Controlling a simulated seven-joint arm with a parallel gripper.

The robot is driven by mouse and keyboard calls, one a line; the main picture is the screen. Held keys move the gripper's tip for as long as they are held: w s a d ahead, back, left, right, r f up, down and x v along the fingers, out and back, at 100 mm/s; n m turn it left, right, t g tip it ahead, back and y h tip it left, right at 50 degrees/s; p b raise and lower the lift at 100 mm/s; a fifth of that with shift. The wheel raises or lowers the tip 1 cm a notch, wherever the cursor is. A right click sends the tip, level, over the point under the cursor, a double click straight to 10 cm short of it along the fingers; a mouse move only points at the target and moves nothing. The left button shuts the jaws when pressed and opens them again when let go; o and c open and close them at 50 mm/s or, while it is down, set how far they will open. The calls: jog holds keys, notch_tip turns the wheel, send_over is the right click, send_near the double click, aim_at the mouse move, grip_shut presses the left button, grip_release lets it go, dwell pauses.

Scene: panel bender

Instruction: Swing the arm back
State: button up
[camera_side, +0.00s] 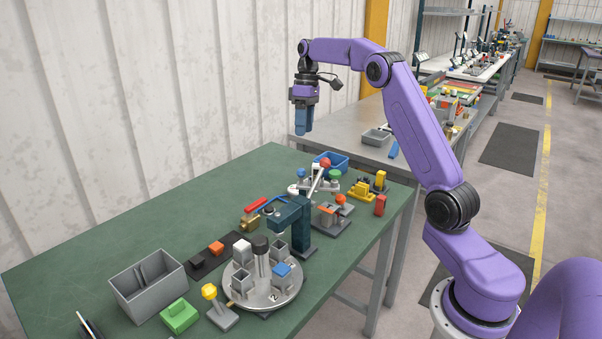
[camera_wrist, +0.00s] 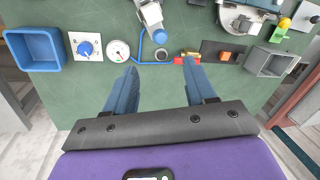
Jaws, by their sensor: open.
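My gripper (camera_side: 303,131) hangs fingers down, high above the far left part of the green bench, touching nothing. In the wrist view its two blue fingers (camera_wrist: 160,66) are apart with nothing between them. A pale swinging bar with a red ball (camera_side: 325,163) stands tilted near the middle of the bench, beside a dark teal bracket (camera_side: 290,212). I cannot tell which of these is the task's arm.
A blue bent rod (camera_wrist: 139,48), a red-handled brass valve (camera_wrist: 190,54), a gauge (camera_wrist: 118,50) and a blue bin (camera_wrist: 33,69) lie below my gripper. A round turntable (camera_side: 282,298) and a grey divided bin (camera_side: 147,300) stand nearer.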

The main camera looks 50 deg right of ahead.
aim_at(301, 172)
jog(key=a+f, duration=0.1)
jog(key=f, duration=0.8)
jog(key=s+a+f, duration=0.1)
jog(key=f, duration=0.4)
jog(key=shift+a, duration=0.3)
jog(key=shift+c, duration=0.3)
grip_shut()
